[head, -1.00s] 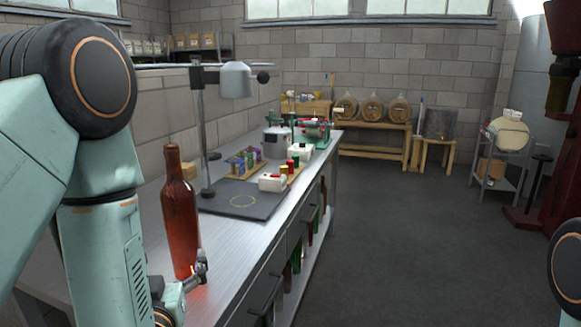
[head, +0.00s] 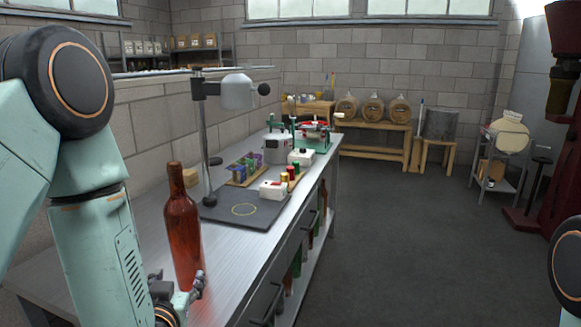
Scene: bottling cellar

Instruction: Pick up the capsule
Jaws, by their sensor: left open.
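Small capsules in red, green and gold (head: 290,176) stand on a narrow wooden strip on the bench, beyond the dark mat. Several purple, green and blue pieces stand in a wooden rack (head: 238,180) to their left; which piece is the task's capsule I cannot tell. My left gripper (head: 178,289) is open at the near end of the bench, low in front of a reddish-brown bottle (head: 183,232). It is well short of the capsules. Whether its fingers touch the bottle I cannot tell. My right gripper is out of view.
The upright bottle stands between my left gripper and the capsules. A white box (head: 272,190) sits at the mat's far edge. The floor right of the bench (head: 170,200) is clear.

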